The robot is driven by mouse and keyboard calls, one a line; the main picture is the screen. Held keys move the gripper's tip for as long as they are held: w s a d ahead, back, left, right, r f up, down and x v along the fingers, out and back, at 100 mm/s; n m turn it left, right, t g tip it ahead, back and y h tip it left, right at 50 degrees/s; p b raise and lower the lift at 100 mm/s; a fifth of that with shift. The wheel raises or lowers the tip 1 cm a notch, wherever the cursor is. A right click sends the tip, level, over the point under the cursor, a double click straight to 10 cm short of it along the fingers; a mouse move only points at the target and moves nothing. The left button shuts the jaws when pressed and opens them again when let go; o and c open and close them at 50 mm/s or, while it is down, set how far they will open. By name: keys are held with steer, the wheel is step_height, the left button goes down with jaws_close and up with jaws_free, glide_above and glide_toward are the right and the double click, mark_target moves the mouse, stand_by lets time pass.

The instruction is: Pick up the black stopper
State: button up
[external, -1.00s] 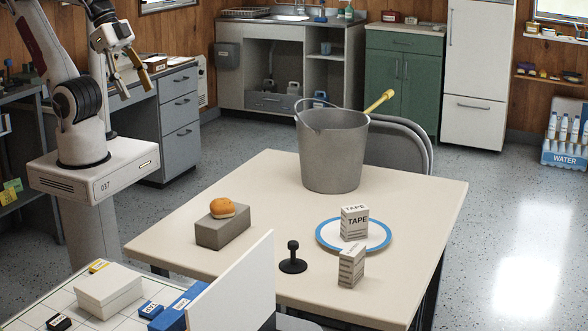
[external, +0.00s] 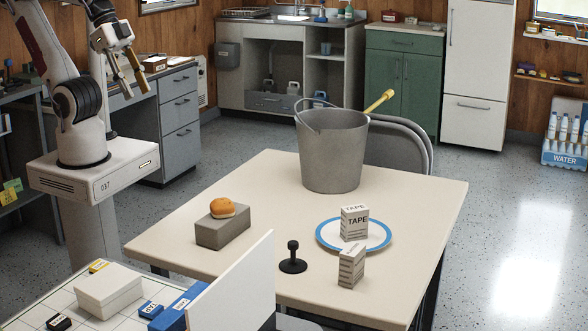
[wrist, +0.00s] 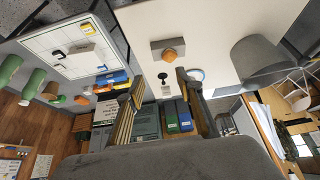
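The black stopper (external: 293,259) stands upright on the near part of the cream table (external: 265,185), with a wide round base and a knob on top. In the wrist view the stopper (wrist: 163,76) shows small, in line with the gap between my fingers. My gripper (external: 136,90) is high at the upper left in the external view, well away from the stopper and off the table. Its two fingers (wrist: 160,92) are spread apart with nothing between them.
A grey block (external: 222,232) with a bun (external: 222,208) is left of the stopper. A tape box (external: 351,266) stands close on its right; another (external: 354,223) is on the blue-rimmed plate (external: 324,236). A bucket (external: 332,155) stands behind. A white panel (external: 235,285) rises in front.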

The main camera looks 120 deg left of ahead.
steer(key=shift+w, duration=0.15)
steer(key=w+d+f+n+t+h, duration=0.1)
steer(key=w+d+f, duration=0.15)
steer(key=w, duration=0.75)
steer(key=w+d+f+t, duration=0.15)
steer(key=w+d, duration=0.25)
steer(key=w, duration=0.5)
steer(key=w+d+f+n+t+h, duration=0.1)
steer(key=w+d+f, duration=0.15)
steer(key=w, duration=0.75)
steer(key=w+f+n+t+y, duration=0.1)
steer(key=w+f+y, duration=0.1)
steer(key=w+f, duration=0.45)
steer(key=w+f+n+t+y, duration=0.1)
steer(key=w+f+n+y, duration=0.2)
steer(key=f, duration=0.6)
steer(key=m+y, duration=0.1)
steer(key=y, duration=0.1)
glide_toward(293, 254)
steer(key=shift+w+a+f+t, duration=0.1)
steer(key=shift+w+t, duration=0.15)
steer(key=shift+w, duration=0.2)
steer(key=shift+w+f+t, duration=0.15)
steer(key=shift+w+t, duration=0.05)
steer(key=shift+w, duration=0.25)
steer(key=shift+s+a+f+y, duration=0.15)
steer(key=shift+a+f+y, duration=0.05)
steer(key=shift+f+y, duration=0.2)
